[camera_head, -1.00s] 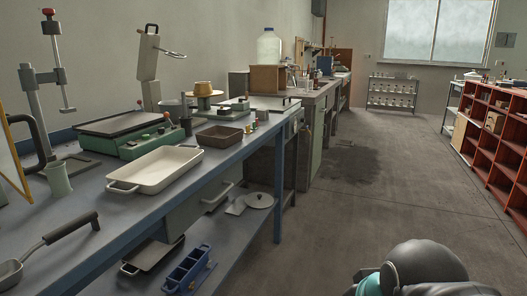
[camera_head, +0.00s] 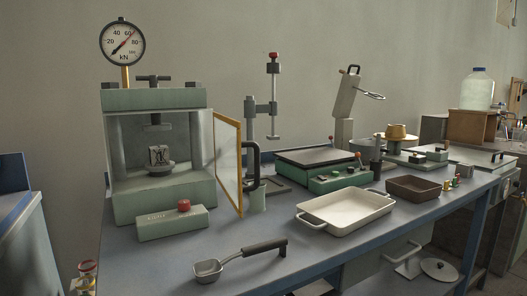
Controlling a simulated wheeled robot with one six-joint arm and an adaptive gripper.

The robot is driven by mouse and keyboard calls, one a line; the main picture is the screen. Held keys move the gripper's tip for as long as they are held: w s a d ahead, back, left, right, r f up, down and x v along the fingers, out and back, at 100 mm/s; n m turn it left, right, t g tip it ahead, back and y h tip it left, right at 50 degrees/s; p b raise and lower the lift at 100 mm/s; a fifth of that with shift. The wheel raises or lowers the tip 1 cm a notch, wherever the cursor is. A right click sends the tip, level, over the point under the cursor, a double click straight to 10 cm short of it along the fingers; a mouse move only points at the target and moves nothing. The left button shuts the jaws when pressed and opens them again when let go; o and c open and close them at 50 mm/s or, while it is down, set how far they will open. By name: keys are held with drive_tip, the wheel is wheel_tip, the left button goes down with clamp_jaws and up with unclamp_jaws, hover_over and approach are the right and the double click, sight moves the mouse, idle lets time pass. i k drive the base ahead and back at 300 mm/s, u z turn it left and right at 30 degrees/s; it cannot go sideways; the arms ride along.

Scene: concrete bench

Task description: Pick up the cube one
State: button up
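A small grey cube-like block (camera_head: 159,155) with dark marks sits on the lower platen (camera_head: 158,168) of a green press (camera_head: 160,205) at the left of the bench. I cannot read the marks. The press's upper platen hangs above the block with a gap. The press's yellow-framed door (camera_head: 228,165) stands open to the right. My gripper is not in view, so what it holds is hidden.
A green box with a red button (camera_head: 172,222) stands in front of the press. A scoop (camera_head: 240,260) lies near the bench (camera_head: 140,270) front edge. A white tray (camera_head: 346,211) and a brown tray (camera_head: 413,188) are to the right. A pressure gauge (camera_head: 122,42) rises above.

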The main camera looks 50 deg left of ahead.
sight(159, 156)
drive_tip(key=z, duration=0.7)
drive_tip(key=i, duration=1.2)
drive_tip(key=u, duration=3.7)
